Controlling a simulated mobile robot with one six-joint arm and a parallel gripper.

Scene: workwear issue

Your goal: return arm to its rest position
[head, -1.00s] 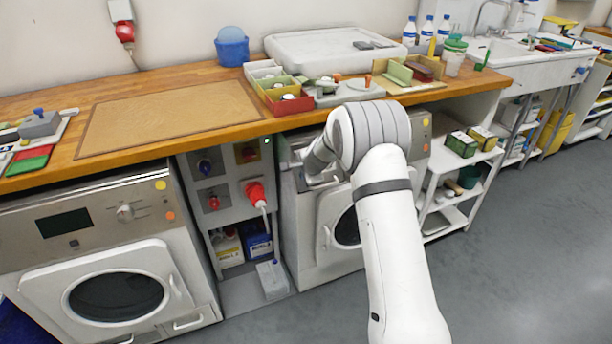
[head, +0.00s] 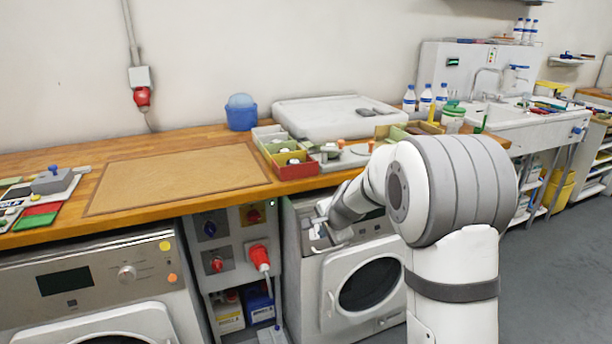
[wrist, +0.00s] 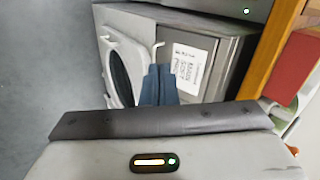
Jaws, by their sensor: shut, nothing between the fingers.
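My arm reaches in from the lower right of the head view. Its end, my gripper (head: 323,226), is in front of the wooden worktop (head: 200,141), just below its front edge and by the top of the right-hand washing machine (head: 318,290). In the wrist view the two dark blue fingers (wrist: 160,84) are together with nothing between them. Beyond them, the wrist view shows the washing machine's round door (wrist: 122,72) and a white printed label (wrist: 186,64). The gripper's fingertips are small and hard to make out in the head view.
On the worktop are open trays (head: 290,165), a blue tub (head: 241,113), a white lidded case (head: 335,118) and a brown mat (head: 175,178). A red plug (head: 260,257) sticks out below the edge. Open grey floor (head: 545,270) lies to the right.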

